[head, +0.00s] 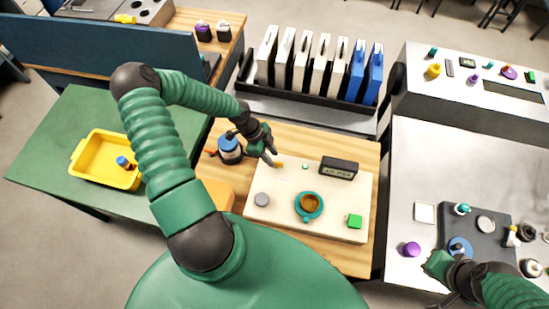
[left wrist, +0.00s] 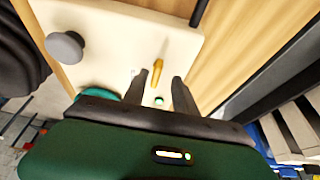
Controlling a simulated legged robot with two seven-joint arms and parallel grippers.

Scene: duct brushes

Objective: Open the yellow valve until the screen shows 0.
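The cream board (head: 284,217) lies on the wooden table. The small yellow valve (head: 279,164) sits near its far left corner. The black screen box (head: 338,168) stands at the far right of the board; its digits are too small to read surely. My left gripper (head: 270,154) is at the valve. In the left wrist view, my left gripper (left wrist: 160,88) has its fingers apart, with the yellow valve (left wrist: 157,74) showing in line with the gap; contact cannot be told. My right gripper (head: 446,279) is over the grey panel at lower right; its fingers are unclear.
A rack of white and blue upright units (head: 326,65) stands behind. The grey panel (head: 415,165) is at right.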

